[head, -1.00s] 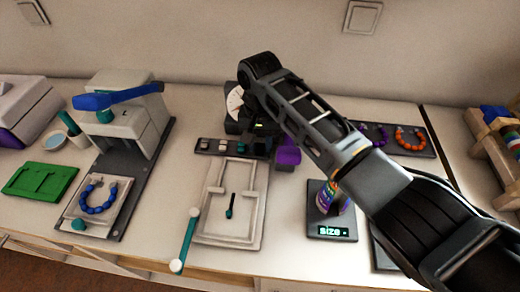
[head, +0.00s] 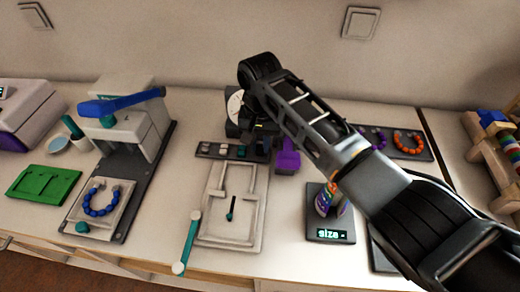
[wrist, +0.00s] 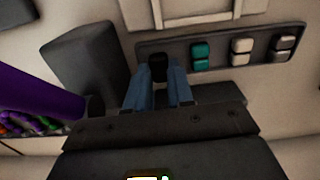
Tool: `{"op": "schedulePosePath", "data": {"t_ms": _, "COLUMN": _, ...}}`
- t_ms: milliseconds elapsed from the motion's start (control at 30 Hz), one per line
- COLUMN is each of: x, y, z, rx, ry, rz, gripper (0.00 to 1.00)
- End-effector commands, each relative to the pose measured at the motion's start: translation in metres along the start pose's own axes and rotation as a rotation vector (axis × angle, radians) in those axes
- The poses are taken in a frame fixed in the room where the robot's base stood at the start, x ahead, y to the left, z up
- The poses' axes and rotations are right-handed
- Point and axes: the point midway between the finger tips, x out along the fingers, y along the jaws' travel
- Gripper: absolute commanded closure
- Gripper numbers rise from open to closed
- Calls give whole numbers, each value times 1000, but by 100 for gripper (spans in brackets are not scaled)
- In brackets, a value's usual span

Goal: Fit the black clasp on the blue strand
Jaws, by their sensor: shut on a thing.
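The black clasp (wrist: 158,68) is at the left end of the dark clasp rack (wrist: 220,48) in the wrist view. My gripper (wrist: 160,82) is shut on it, with one finger on each side. I cannot tell whether the clasp is still seated in the rack or just above it. In the head view my gripper (head: 262,140) is over the right end of the rack, and the clasp is hidden there. The blue strand (head: 100,208) lies as an open loop on a pale plate at the front of the lever press (head: 118,128), far left of my gripper.
Teal, white and grey clasps sit along the rack. A pale framed tray (head: 240,240) with a slider lies in front. A purple block (head: 288,160) stands close right of my gripper. A dial device (head: 235,108) is behind. A green tray (head: 45,182) lies left.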

Motion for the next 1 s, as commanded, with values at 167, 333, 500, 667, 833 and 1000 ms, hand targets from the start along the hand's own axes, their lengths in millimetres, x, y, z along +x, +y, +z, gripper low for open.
{"op": "schedulePosePath", "data": {"t_ms": 167, "x": -13, "y": 0, "z": 0, "rx": 0, "ry": -1, "rz": 0, "gripper": 100}}
{"op": "schedulePosePath", "data": {"t_ms": 333, "x": -22, "y": 0, "z": 0, "rx": 0, "ry": -1, "rz": 0, "gripper": 100}}
{"op": "schedulePosePath", "data": {"t_ms": 500, "x": -31, "y": 0, "z": 0, "rx": 0, "ry": -1, "rz": 0, "gripper": 100}}
{"op": "schedulePosePath", "data": {"t_ms": 667, "x": -38, "y": 0, "z": 0, "rx": 0, "ry": -1, "rz": 0, "gripper": 100}}
{"op": "schedulePosePath", "data": {"t_ms": 833, "x": -47, "y": 0, "z": 0, "rx": 0, "ry": -1, "rz": 1, "gripper": 100}}
{"op": "schedulePosePath", "data": {"t_ms": 1000, "x": -56, "y": 0, "z": 0, "rx": 0, "ry": 0, "rz": 0, "gripper": 100}}
